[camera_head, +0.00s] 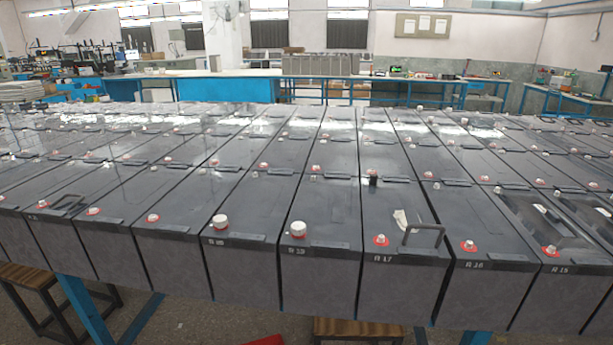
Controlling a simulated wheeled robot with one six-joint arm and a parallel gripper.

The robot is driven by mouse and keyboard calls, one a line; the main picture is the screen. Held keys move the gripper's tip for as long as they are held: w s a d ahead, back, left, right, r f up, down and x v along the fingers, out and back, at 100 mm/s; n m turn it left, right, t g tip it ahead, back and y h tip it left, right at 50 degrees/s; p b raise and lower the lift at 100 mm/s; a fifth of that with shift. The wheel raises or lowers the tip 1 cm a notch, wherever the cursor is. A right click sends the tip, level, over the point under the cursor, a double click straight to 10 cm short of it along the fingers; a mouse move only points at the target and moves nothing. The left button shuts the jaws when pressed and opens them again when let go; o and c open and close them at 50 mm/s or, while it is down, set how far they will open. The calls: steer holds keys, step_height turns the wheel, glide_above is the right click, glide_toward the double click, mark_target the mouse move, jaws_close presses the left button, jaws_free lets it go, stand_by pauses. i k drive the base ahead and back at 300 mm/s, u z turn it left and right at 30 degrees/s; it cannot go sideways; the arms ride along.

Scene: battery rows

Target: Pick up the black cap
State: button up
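A small black cap-like piece (373,181) stands upright on top of the dark grey batteries, near the seam between the front row and the row behind it. It is small in the picture, so its exact shape is hard to tell. It sits behind the front-row battery marked 17 (403,285), and nothing covers it from this view. My gripper is not in view.
Rows of batteries fill the middle. Two larger white caps (220,222) (298,229) stand on front-row batteries. Red-ringed terminals stick up across the tops. A raised handle (426,229) and a pale scrap (401,220) are on battery 17. A wooden stool (45,296) stands front left.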

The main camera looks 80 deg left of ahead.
mark_target(374, 178)
steer(key=u, duration=0.1)
steer(key=k, duration=0.75)
steer(key=u, duration=1.45)
steer(key=i, duration=0.4)
steer(key=z, duration=0.6)
steer(key=i, duration=1.4)
steer(key=u, duration=1.2)
steer(key=i, duration=0.3)
steer(key=u, duration=0.15)
